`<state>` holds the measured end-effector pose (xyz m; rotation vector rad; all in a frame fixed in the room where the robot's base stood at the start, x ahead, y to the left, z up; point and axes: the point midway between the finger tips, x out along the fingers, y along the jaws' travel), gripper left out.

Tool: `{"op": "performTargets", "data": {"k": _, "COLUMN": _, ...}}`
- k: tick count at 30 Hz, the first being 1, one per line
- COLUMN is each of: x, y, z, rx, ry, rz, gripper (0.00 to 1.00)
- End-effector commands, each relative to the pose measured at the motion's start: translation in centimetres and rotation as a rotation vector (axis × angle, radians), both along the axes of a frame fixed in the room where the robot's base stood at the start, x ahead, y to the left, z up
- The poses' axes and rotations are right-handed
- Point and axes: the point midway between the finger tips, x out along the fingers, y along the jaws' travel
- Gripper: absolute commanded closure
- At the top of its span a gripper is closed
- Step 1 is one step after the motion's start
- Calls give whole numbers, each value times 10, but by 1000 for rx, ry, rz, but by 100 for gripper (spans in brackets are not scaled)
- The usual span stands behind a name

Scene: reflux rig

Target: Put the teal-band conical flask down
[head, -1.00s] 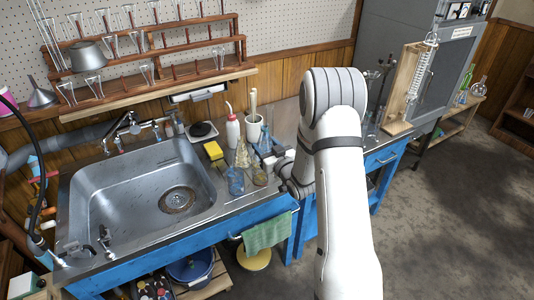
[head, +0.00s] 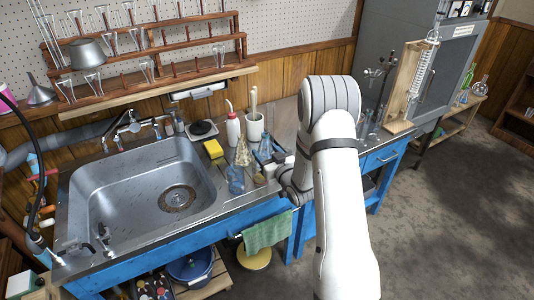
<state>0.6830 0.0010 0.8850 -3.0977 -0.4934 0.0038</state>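My gripper (head: 276,166) is low over the counter to the right of the sink, seen from behind and partly covered by my white arm. A conical flask with a bluish tint (head: 265,147) shows right at its fingers. I cannot tell whether the fingers hold it or only stand beside it, nor whether its base touches the counter. A second bluish glass vessel (head: 236,181) stands nearer the counter's front edge, left of the gripper. A pale yellowish conical flask (head: 243,153) stands behind it. The teal band is too small to make out on any of them.
A yellow sponge (head: 213,149), a white wash bottle (head: 233,129) and a white pot (head: 254,126) stand behind the flasks. The steel sink (head: 140,190) lies to the left. A wooden stand with a glass coil (head: 406,92) is at the right. Glassware is crowded around the gripper.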

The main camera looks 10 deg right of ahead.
Motion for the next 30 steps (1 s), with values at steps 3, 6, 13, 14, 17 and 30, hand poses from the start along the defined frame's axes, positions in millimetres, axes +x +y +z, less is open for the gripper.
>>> {"op": "performTargets", "data": {"k": 3, "x": 0, "y": 0, "z": 1, "rx": 0, "ry": 0, "rz": 0, "gripper": 32}}
{"op": "performTargets", "data": {"k": 6, "x": 0, "y": 0, "z": 1, "rx": 0, "ry": 0, "rz": -1, "gripper": 24}}
{"op": "performTargets", "data": {"k": 13, "x": 0, "y": -1, "z": 1, "rx": 0, "ry": 0, "rz": -1, "gripper": 24}}
{"op": "performTargets", "data": {"k": 14, "x": 0, "y": -1, "z": 2, "rx": 0, "ry": 0, "rz": -1, "gripper": 24}}
{"op": "performTargets", "data": {"k": 17, "x": 0, "y": -1, "z": 6, "rx": 0, "ry": 0, "rz": -2, "gripper": 24}}
{"op": "performTargets", "data": {"k": 30, "x": -77, "y": -28, "z": 6, "rx": 0, "ry": 2, "rz": -6, "gripper": 24}}
